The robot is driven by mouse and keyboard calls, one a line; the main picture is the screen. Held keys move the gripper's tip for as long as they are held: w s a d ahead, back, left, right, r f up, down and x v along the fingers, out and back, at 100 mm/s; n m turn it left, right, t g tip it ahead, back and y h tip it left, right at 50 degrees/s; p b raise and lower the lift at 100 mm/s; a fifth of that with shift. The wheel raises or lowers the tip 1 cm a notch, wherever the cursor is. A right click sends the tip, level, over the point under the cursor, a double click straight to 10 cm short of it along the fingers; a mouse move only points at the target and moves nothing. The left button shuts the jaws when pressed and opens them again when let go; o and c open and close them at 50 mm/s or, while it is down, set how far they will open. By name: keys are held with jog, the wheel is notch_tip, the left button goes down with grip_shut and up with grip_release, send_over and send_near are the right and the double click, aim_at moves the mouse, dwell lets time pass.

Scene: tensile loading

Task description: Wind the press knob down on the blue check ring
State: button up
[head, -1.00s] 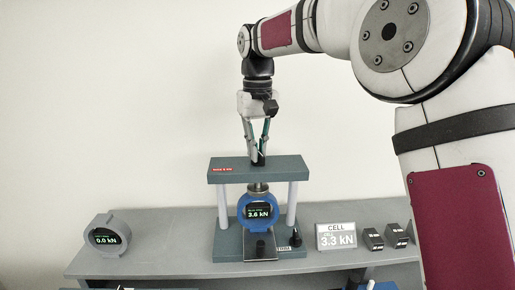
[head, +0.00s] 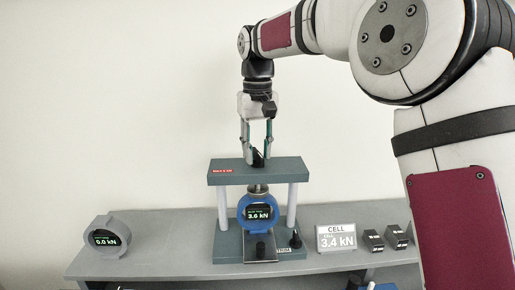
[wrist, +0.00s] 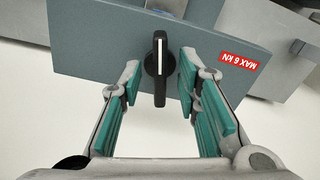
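The press knob (wrist: 159,69) is black with a white line and stands on the press's top beam (wrist: 95,50); it also shows in the head view (head: 258,157). My gripper (wrist: 160,88) is open, its teal-padded fingers on either side of the knob with gaps at both sides. In the head view my gripper (head: 257,150) points straight down above the beam. The blue check ring (head: 246,206) sits in the press under the ram and its display reads 3.6 kN.
A grey ring gauge (head: 107,238) reading 0.0 kN stands at the left of the grey bench (head: 170,245). Black blocks (head: 373,240) stand at the right. A red label (wrist: 238,61) on the beam says MAX 6 kN. A small black knob (head: 295,240) is on the press base.

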aim_at(258, 152)
jog(key=shift+r, duration=0.1)
notch_tip(258, 152, up, 12)
dwell(0.5)
jog(key=s+d+m+t, duration=0.1)
jog(key=s+d+t, duration=0.1)
jog(key=s+d, duration=0.45)
jog(key=s+d+t, duration=0.1)
jog(key=s+d, duration=0.2)
jog(key=s, duration=0.6)
jog(key=s+d+f+m+t, duration=0.1)
jog(key=s+d+f, duration=0.1)
jog(key=s+f, duration=0.5)
jog(key=s+d+f+m+t, duration=0.1)
jog(key=s+d+f, duration=0.2)
jog(key=s+f, duration=0.4)
jog(key=s, duration=0.2)
jog(key=shift+s+d+t, duration=0.3)
jog(key=shift+d, duration=0.05)
jog(key=shift+r, duration=0.1)
